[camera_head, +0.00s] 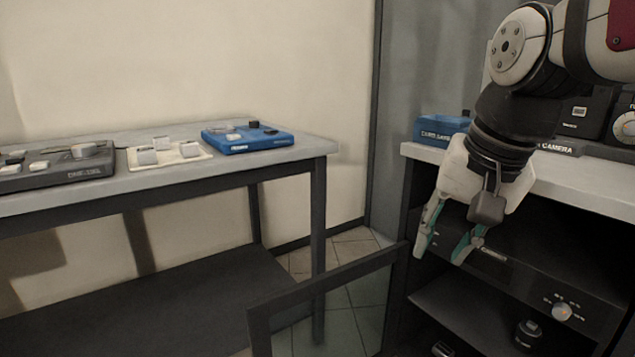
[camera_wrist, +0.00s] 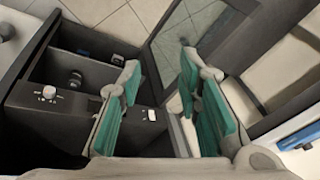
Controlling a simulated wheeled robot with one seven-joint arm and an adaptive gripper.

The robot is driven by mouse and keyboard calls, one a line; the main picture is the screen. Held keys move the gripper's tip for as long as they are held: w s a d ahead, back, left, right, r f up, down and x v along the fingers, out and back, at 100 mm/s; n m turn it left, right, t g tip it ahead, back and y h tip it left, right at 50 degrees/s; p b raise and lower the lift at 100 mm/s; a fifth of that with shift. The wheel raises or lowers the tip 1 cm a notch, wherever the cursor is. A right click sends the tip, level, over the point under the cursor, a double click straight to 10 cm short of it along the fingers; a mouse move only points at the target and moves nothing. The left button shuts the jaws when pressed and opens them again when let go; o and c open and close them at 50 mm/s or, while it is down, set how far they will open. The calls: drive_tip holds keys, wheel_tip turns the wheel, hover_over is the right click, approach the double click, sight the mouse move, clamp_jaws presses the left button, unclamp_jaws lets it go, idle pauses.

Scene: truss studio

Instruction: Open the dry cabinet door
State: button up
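The dry cabinet (camera_head: 500,272) is a dark cabinet under a white top at the right of the head view. Its front is open, showing shelves; it also shows at the left of the wrist view (camera_wrist: 60,128). Its door (camera_head: 328,282), a dark frame with a glass pane, stands swung well out to the left. The door also shows beyond the fingers in the wrist view (camera_wrist: 196,34). My gripper (camera_head: 440,253) points down in front of the cabinet opening, right of the door. Its teal-padded fingers (camera_wrist: 158,65) are apart with nothing between them. The door's lower part is out of frame.
A grey table (camera_head: 240,168) at left holds a dark console (camera_head: 60,165), a white tray (camera_head: 168,154) and a blue device (camera_head: 246,138). Another blue box (camera_head: 440,128) sits on the cabinet top. A knob (camera_head: 562,312) is on the cabinet's inner panel. Tiled floor (camera_head: 350,252) shows behind the door.

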drive_tip(key=s+d+f+n+g, duration=0.1)
drive_tip(key=s+f, duration=0.2)
drive_tip(key=s, duration=0.5)
drive_tip(key=s+d+f+n+g+h, duration=0.1)
drive_tip(key=s+f+n, duration=0.15)
drive_tip(key=s, duration=0.55)
drive_tip(key=s+d+f+n+g, duration=0.1)
drive_tip(key=s+f, duration=0.3)
drive_tip(key=s, duration=0.4)
wheel_tip(320, 180, up, 38)
drive_tip(key=t+p, duration=0.3)
drive_tip(key=p, duration=3.3)
drive_tip(key=shift+r+t+p, duration=0.2)
drive_tip(key=shift+t+p, duration=0.1)
drive_tip(key=shift+p, duration=0.05)
